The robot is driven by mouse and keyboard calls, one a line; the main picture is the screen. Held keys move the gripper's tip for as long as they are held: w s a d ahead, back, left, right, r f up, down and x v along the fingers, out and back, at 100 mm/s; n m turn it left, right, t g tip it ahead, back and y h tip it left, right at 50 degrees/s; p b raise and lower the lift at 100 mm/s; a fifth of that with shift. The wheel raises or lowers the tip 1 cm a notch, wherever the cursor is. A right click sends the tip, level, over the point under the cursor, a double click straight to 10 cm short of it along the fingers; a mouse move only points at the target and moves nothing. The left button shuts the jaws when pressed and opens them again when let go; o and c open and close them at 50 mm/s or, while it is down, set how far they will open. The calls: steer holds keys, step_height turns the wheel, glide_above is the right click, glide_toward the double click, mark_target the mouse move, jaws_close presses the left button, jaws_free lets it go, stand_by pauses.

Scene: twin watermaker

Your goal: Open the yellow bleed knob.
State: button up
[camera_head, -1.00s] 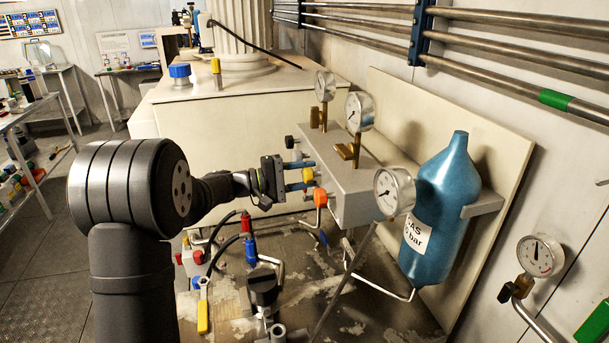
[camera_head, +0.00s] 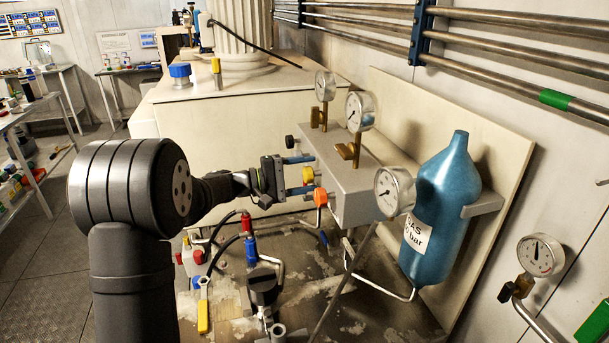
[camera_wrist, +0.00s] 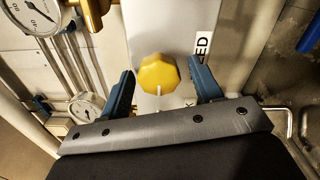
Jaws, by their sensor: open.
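The yellow bleed knob (camera_head: 308,174) sits on the left-facing side of the grey block (camera_head: 358,193). In the wrist view the knob (camera_wrist: 159,73) is a faceted yellow cap with a white line running toward the gripper body. My gripper (camera_head: 304,174) is open, with its two blue fingers spread at either side of the knob. In the wrist view the gripper (camera_wrist: 162,76) shows a clear gap between each finger and the knob. A panel label (camera_wrist: 202,43) beside the knob is partly hidden by a finger.
An orange-red knob (camera_head: 320,197) sits just below and right of the yellow one. A black knob (camera_head: 289,142) is above the fingers. Gauges (camera_head: 360,111) stand on the block, and a blue gas bottle (camera_head: 445,215) is to the right. Hoses and valves lie below.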

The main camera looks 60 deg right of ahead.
steer(key=v, duration=1.7)
steer(key=shift+w, duration=0.2)
steer(key=shift+a+r, duration=0.1)
steer(key=x, duration=1.7)
steer(key=shift+s, duration=0.25)
steer(key=shift+w, duration=0.1)
